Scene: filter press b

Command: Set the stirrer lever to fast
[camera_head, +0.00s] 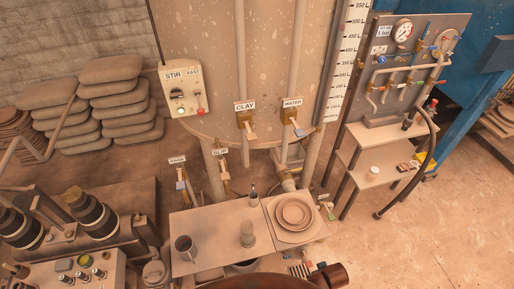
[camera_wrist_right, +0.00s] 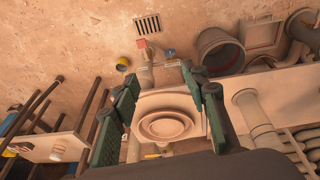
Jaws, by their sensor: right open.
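The stirrer box (camera_head: 182,88) is a cream panel on the front of the big tank, at the upper left of the head view. My right gripper (camera_wrist_right: 160,78) is open and empty in the right wrist view, above a round plate. The stirrer box does not show in that view. My left gripper is not in view.
CLAY and WATER valve levers (camera_head: 295,127) stick out from the tank. A gauge panel (camera_head: 427,55) and shelves stand right. Open floor lies at the lower right.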

